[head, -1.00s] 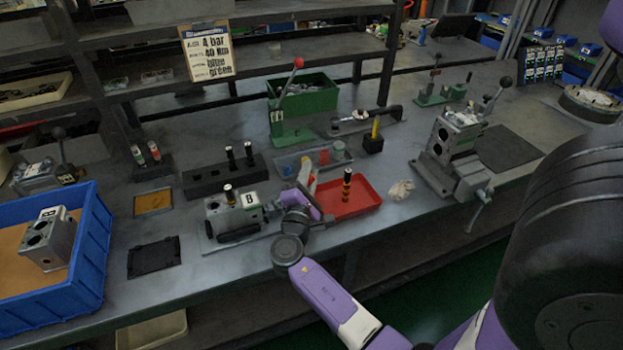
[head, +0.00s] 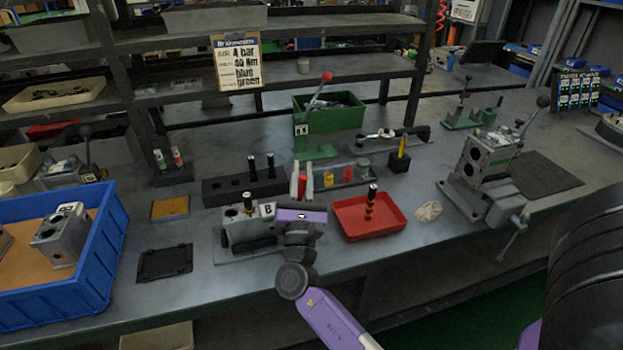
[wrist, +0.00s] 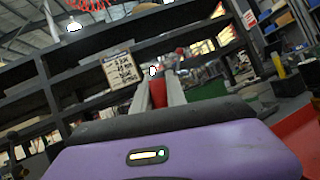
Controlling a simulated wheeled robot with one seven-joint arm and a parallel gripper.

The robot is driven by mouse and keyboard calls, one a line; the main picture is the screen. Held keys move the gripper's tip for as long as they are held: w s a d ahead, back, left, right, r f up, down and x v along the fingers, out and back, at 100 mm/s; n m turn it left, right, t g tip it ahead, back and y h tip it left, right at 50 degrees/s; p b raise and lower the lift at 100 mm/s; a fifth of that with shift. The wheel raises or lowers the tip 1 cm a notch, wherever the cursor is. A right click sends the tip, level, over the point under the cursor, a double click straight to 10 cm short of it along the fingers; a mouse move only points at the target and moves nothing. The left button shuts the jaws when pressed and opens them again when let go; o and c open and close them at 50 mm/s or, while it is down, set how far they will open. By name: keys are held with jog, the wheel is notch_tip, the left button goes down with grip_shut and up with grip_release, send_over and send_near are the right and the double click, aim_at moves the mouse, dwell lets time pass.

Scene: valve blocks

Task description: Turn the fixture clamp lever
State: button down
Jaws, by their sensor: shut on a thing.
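The valve block marked B (head: 240,225) sits in a grey fixture near the table's front edge. My gripper (head: 302,184) is just right of this block, its two pale fingers pointing up and away. It is shut on a red handle (head: 302,187), which looks like the fixture's clamp lever. In the wrist view the red handle (wrist: 158,93) stands between the fingers of my gripper (wrist: 160,90). The lever's lower part and pivot are hidden behind my purple wrist.
A red tray (head: 352,226) with a dark, banded part lies close on the right. A green press with a red-knobbed lever (head: 318,135) stands behind. A black rack (head: 225,190) and a blue crate (head: 118,240) are to the left. A larger vise fixture (head: 475,195) is at the right.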

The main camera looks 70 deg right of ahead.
aim_at(299, 198)
jog(key=shift+w+a+n+t+b, duration=0.15)
jog(key=shift+w+a+n+t, duration=0.2)
jog(key=shift+n, duration=0.25)
jog(key=shift+w+a+n+t+b, duration=0.15)
jog(key=shift+w+a+n+t, duration=0.1)
jog(key=shift+n+t, duration=0.3)
jog(key=c, duration=1.3)
grip_release()
jog(key=shift+c, duration=0.2)
jog(key=b+v, duration=0.1)
jog(key=v, duration=0.6)
jog(key=shift+s+a, duration=0.2)
jog(key=shift+a, duration=0.1)
jog(key=shift+a+f, duration=0.1)
